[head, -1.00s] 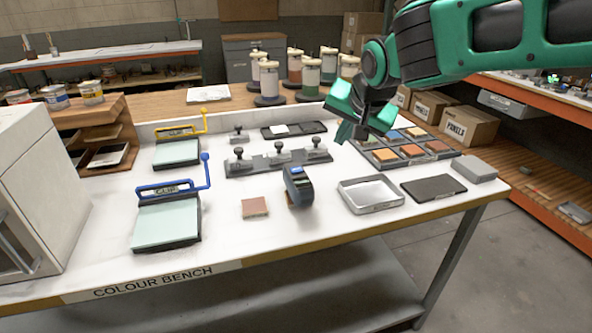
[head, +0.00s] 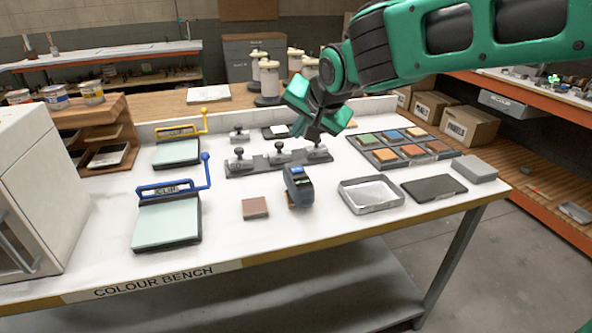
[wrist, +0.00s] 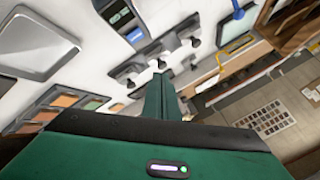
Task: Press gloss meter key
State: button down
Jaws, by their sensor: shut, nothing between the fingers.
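The gloss meter appears to be the dark blue handheld device (head: 298,186) with a small lit screen, standing on the white bench right of a brown square tile (head: 255,207). The device also shows at the top of the wrist view (wrist: 122,20). Its key is too small to make out. My gripper (head: 303,133) is shut and empty. It hangs in the air over the back of the bench, above and behind the device, near the right end of the grey rack. In the wrist view its closed green fingers (wrist: 160,100) point toward the rack.
The grey rack (head: 262,162) with several knobbed pieces stands behind the device. A metal tray (head: 371,194), a dark flat pad (head: 433,188) and a colour sample tray (head: 402,148) lie right. Two clip boards (head: 167,222) with raised handles stand left. The bench front is clear.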

aim_at(299, 171)
jog(key=shift+f, duration=3.6)
jog(key=shift+s+f, duration=0.1)
jog(key=shift+f, duration=0.6)
jog(key=shift+r, duration=0.8)
notch_tip(299, 171, up, 5)
dwell(0.6)
dwell(0.5)
